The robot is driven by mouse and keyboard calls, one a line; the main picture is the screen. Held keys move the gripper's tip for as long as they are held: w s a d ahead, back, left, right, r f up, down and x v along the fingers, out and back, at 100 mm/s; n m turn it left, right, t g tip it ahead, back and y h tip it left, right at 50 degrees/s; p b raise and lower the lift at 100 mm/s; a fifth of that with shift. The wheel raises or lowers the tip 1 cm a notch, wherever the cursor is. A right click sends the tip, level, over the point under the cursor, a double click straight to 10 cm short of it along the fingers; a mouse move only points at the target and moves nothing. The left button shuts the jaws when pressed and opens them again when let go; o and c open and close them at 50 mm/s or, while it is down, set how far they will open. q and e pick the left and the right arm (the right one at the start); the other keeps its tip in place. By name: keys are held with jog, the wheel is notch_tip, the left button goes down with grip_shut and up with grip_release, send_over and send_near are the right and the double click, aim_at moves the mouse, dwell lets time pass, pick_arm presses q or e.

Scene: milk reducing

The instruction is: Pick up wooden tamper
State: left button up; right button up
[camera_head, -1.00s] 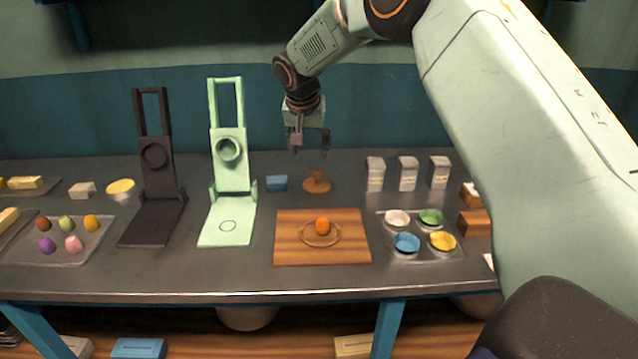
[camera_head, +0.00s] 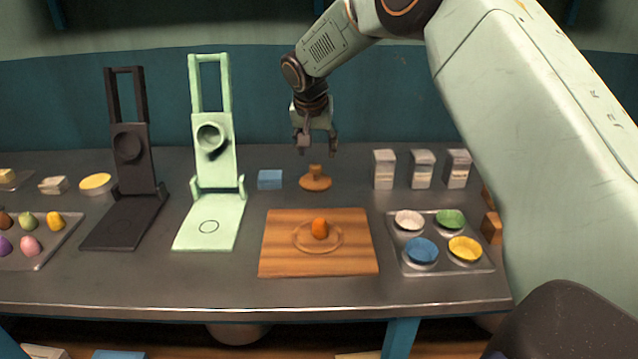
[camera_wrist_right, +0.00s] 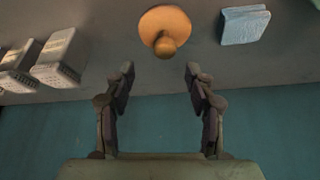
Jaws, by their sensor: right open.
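The wooden tamper (camera_head: 315,181) stands upright on the grey table, with a round base and a short knob on top. My right gripper (camera_head: 317,150) is open and empty, pointing down just above and behind the tamper, apart from it. In the right wrist view the tamper (camera_wrist_right: 165,28) shows at the top, beyond the gap between the open fingers (camera_wrist_right: 160,75). My left gripper is not in view.
A blue block (camera_head: 270,179) sits left of the tamper, and white cartons (camera_head: 384,169) stand to its right. A wooden board (camera_head: 275,255) with an orange egg-shaped thing (camera_head: 319,228) lies in front. A green stand (camera_head: 214,160) is at the left.

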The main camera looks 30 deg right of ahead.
aim_at(315, 165)
jog(key=x, duration=0.3)
jog(key=shift+w+a+f, duration=0.15)
jog(key=shift+w+a, duration=0.1)
jog(key=shift+a, duration=0.05)
jog(key=shift+f, duration=0.4)
jog(key=b+x, duration=0.1)
jog(key=x, duration=0.2)
jog(key=shift+s+d, duration=0.15)
jog(key=shift+w+f, duration=0.4)
jog(key=shift+s+r, duration=0.25)
jog(key=shift+c, duration=0.8)
jog(key=c, duration=0.3)
jog(key=shift+f, duration=0.2)
jog(key=c, duration=0.3)
jog(key=shift+r, duration=0.15)
grip_shut()
